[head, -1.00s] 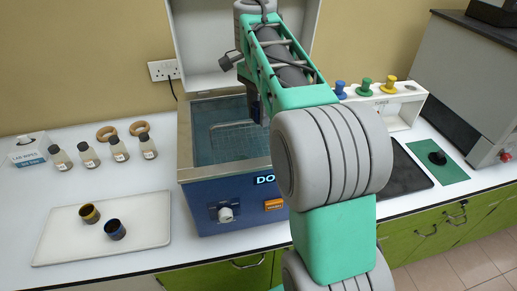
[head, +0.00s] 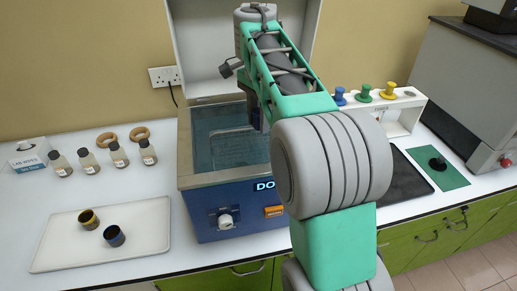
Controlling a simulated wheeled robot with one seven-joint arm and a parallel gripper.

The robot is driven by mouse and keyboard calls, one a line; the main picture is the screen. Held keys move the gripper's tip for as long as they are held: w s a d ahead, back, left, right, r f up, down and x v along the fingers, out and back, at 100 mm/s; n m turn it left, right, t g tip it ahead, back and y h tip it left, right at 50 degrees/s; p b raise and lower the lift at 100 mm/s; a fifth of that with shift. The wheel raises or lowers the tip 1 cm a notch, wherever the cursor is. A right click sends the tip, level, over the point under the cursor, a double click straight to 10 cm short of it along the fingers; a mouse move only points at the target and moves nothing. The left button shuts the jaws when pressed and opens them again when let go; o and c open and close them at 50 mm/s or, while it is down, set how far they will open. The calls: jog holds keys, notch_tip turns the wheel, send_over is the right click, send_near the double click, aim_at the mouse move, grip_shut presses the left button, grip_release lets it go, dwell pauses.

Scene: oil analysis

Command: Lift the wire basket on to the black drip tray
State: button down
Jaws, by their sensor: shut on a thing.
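The wire basket (head: 238,150) shows only as a faint outline in the liquid of the blue bath (head: 228,207), with its lid raised behind. My gripper (head: 257,121) is over the bath's right half, shut on the basket; the arm hides much of the gripper and the grip itself. The black drip tray (head: 405,182) lies flat on the counter to the right of the bath. My arm covers its left part, and the part that shows is bare.
A white tray (head: 60,250) with two small dark cups stands left of the bath, with several bottles (head: 117,155) behind it. A white rack (head: 402,118) with coloured knobs stands behind the drip tray. A green mat (head: 452,178) and a grey machine (head: 460,95) are farther right.

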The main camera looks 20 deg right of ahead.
jog(key=shift+r, duration=0.1)
notch_tip(320, 180, up, 18)
jog(key=p, duration=1)
jog(key=shift+f, duration=0.55)
dwell(0.4)
